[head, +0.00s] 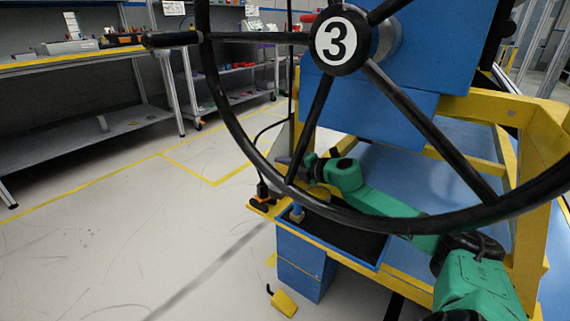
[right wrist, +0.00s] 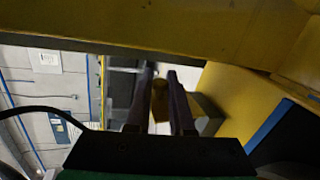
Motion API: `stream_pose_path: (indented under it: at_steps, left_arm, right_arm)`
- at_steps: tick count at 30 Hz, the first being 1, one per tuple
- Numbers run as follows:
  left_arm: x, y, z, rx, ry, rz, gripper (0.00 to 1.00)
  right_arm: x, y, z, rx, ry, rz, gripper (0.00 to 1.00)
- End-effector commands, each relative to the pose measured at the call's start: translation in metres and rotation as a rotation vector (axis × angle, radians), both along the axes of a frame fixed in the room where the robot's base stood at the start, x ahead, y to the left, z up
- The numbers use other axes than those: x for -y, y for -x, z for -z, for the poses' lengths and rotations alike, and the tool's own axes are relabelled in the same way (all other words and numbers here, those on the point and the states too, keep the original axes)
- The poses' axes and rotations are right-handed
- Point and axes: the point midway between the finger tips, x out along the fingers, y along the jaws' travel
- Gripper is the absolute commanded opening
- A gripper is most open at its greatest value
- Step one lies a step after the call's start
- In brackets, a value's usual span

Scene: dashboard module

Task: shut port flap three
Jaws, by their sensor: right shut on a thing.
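A white disc marked 3 (head: 341,41) sits at the hub of a large black handwheel (head: 402,97) in the head view. I cannot clearly make out a port flap. My right gripper (head: 284,161) is low behind the wheel, near the yellow frame, at the end of a green arm. Wheel spokes and rim partly cover that arm. In the right wrist view its two dark fingers point away from the camera, with a dark yellow part (right wrist: 160,98) between them. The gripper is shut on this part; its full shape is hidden. My left gripper is not in view.
A blue box (head: 430,60) stands behind the wheel on a yellow frame (head: 530,130). A blue-edged dark tray (head: 345,238) and a black cable plug (head: 262,190) are below.

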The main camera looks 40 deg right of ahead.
Motion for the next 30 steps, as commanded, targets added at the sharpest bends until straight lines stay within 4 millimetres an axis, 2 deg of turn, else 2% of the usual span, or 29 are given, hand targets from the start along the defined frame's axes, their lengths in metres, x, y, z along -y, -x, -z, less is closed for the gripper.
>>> stream_pose_path:
  at_steps: [15, 30]
  left_arm:
    - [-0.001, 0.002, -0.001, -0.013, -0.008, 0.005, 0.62]
    - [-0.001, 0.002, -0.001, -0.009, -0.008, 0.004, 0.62]
  right_arm:
    - [-0.015, 0.005, 0.0, 0.095, 0.323, -0.001, 0.0]
    - [-0.018, 0.006, 0.0, 0.114, 0.385, -0.002, 0.0]
